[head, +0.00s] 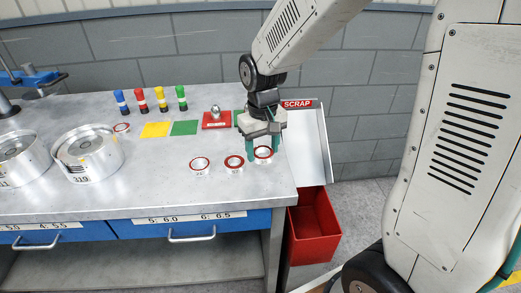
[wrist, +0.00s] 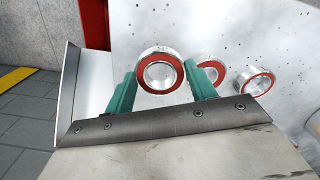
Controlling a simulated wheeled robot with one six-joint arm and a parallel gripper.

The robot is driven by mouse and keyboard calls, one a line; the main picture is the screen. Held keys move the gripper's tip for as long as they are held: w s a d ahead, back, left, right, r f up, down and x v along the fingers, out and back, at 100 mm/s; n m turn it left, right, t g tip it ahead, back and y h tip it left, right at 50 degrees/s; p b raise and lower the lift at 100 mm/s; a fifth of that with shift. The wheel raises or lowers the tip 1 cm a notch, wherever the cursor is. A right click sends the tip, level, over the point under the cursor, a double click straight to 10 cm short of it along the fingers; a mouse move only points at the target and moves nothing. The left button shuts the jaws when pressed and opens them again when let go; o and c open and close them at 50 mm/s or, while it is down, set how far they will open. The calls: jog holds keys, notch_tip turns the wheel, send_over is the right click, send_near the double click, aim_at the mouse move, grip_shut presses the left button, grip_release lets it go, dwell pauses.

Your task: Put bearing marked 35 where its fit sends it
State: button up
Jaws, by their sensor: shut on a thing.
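My gripper (head: 263,146) is at the right end of the steel bench, pointing down, with green fingers. In the wrist view, my gripper (wrist: 161,73) is shut on a red-faced bearing (wrist: 145,78), a finger on each side. The held bearing (head: 263,158) is the rightmost of three in the head view. Two similar bearings, the middle one (head: 234,163) and the left one (head: 200,165), stand beside it on the bench. Their marks are too small to read, and the held one's mark is not legible. I cannot tell if it is lifted.
A sloped chute labelled SCRAP (head: 297,104) adjoins the bench's right edge, above a red bin (head: 314,228). Yellow (head: 155,130) and green (head: 185,128) squares, a red block with a metal knob (head: 216,120), coloured plug gauges (head: 161,100) and large housings (head: 88,153) occupy the bench.

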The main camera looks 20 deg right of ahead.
aim_at(262, 167)
jog(key=shift+w+f, duration=0.1)
jog(key=shift+w, duration=0.05)
jog(key=shift+f, duration=1.65)
jog(key=o, duration=0.9)
jog(key=shift+f, duration=0.15)
jog(key=shift+o, duration=0.3)
notch_tip(262, 167, up, 12)
jog(key=s+d+r, duration=0.1)
jog(key=s+r, duration=0.1)
jog(key=s, duration=0.9)
jog(key=s+d+r+m+t, duration=0.1)
jog(key=s+d+r, duration=0.1)
jog(key=s, duration=0.9)
jog(key=shift+r, duration=0.35)
